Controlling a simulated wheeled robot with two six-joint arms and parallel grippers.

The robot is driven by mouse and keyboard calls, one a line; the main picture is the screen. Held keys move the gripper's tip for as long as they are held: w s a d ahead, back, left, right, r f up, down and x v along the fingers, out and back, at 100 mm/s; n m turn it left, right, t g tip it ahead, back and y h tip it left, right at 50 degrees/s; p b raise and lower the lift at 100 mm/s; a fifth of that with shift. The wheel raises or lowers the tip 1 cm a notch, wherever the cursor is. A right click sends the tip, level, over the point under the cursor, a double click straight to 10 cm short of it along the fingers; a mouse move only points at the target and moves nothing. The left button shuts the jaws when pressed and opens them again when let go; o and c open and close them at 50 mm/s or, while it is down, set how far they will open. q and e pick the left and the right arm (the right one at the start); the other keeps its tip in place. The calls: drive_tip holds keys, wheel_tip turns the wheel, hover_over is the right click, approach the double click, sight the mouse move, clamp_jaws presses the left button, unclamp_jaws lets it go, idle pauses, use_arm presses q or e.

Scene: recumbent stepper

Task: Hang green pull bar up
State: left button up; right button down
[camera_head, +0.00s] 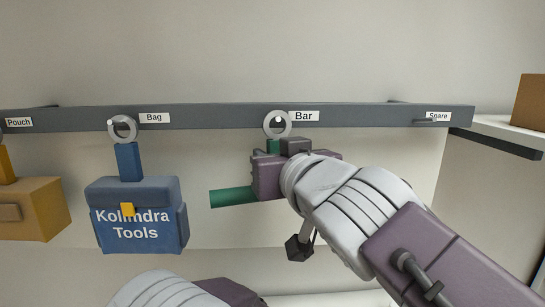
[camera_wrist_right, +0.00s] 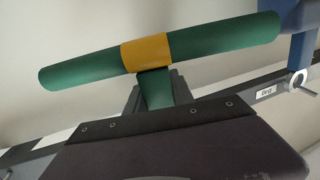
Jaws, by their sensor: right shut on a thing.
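The green pull bar (camera_head: 232,197) hangs from a short green strap with a grey ring (camera_head: 277,124) on top. The ring is at the rail in front of the "Bar" label, with a dark spot inside it; I cannot tell whether it is around the peg. My right gripper (camera_head: 272,165) is shut on the strap, just below the ring. In the right wrist view the bar (camera_wrist_right: 85,70) shows whole, with a yellow band (camera_wrist_right: 146,52) in its middle. My left gripper (camera_head: 232,292) shows only in part at the bottom edge; its fingers are hidden.
The dark rail (camera_head: 205,116) runs across the wall. A blue tool bag (camera_head: 137,215) hangs by its ring at "Bag", left of the bar. A tan pouch (camera_head: 35,208) hangs further left. The "Spare" peg (camera_head: 432,121) is empty. A shelf (camera_head: 505,130) with a brown box stands right.

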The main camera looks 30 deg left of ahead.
drive_tip(key=c, duration=1)
unclamp_jaws()
drive_tip(key=o, duration=0.3)
drive_tip(key=b+v, duration=0.3)
drive_tip(key=v, duration=0.5)
drive_tip(key=shift+d+b, duration=0.1)
drive_tip(key=shift+b, duration=0.2)
